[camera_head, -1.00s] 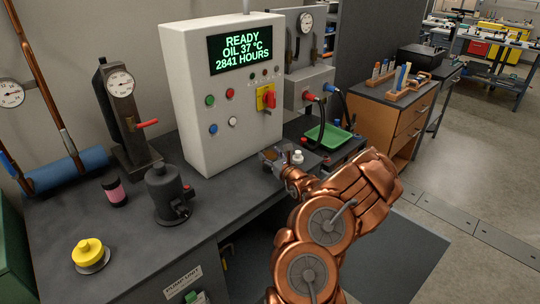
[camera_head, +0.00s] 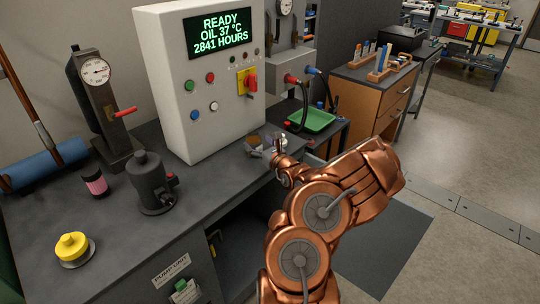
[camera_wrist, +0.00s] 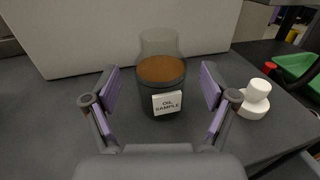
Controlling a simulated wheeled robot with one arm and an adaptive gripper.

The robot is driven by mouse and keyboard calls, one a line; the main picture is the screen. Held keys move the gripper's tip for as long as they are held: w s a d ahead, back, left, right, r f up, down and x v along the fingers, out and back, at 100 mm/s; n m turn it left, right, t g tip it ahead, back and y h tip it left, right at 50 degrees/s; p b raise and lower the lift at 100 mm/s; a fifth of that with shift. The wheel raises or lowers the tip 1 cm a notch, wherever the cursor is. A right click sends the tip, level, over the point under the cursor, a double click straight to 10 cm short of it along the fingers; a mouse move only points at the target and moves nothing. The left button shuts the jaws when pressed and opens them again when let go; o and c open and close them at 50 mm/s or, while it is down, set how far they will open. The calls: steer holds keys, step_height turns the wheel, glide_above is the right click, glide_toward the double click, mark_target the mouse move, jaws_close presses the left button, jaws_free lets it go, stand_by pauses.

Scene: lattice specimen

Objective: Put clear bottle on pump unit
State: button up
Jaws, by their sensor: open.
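The clear bottle (camera_wrist: 162,45) stands upright on a dark grey top in the wrist view. It holds brown liquid and has a white "OIL SAMPLE" label. My gripper (camera_wrist: 162,88) is open, its purple-padded fingers on either side of the bottle with a gap on each side. In the head view my gripper (camera_head: 264,146) is low over the right end of the bench, by the white control box, and largely hides the bottle. The sign "PUMP UNIT" (camera_head: 171,270) is on the front edge of the dark bench (camera_head: 120,240).
The control box (camera_head: 205,105) is close behind. A green tray (camera_head: 311,120) lies further right. A black cylinder (camera_head: 152,185), pink-banded jar (camera_head: 94,182) and yellow-topped item (camera_head: 72,248) stand left; bench between is clear.

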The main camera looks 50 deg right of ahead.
steer(key=b+v, duration=0.2)
steer(key=v, duration=0.6)
steer(key=shift+s, duration=0.3)
steer(key=shift+a+r, duration=0.1)
steer(key=shift+a, duration=0.05)
